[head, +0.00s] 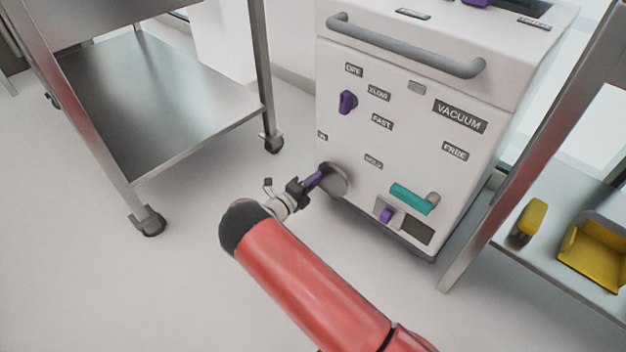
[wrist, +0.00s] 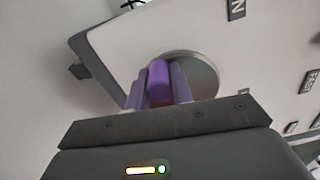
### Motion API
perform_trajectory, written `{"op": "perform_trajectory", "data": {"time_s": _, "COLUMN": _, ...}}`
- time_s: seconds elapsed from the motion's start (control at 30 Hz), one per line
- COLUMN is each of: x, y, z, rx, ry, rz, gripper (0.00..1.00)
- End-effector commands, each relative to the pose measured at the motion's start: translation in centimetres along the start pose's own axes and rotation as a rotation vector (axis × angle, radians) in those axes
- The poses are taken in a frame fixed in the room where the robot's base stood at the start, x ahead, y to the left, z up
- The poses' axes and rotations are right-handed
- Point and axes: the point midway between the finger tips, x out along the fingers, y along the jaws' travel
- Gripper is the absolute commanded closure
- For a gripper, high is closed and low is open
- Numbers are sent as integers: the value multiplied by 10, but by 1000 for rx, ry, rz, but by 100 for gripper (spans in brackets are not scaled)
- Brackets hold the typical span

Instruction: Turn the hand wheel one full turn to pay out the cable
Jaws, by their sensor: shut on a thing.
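The hand wheel (head: 336,180) is a grey round disc low on the front left of a white machine. A purple handle (head: 314,181) sticks out from it. In the wrist view the wheel (wrist: 205,75) lies behind the purple handle (wrist: 159,82). My gripper (head: 306,186) is shut on the handle; in the wrist view its fingers (wrist: 160,90) lie on either side of it. The fingers hide part of the wheel. No cable shows clearly.
The white machine (head: 400,170) has a grey bar handle (head: 405,48), a purple knob (head: 347,102), a teal lever (head: 411,198) and a small purple switch (head: 386,215). A steel cart (head: 160,90) stands left. A steel shelf with yellow bins (head: 597,255) stands right. Open floor lies between.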

Motion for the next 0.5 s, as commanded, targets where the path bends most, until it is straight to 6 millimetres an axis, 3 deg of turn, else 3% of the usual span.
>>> {"op": "perform_trajectory", "data": {"time_s": 0.5, "x": 0, "y": 5, "z": -1, "rx": -92, "ry": -2, "rz": 2, "gripper": 100}}
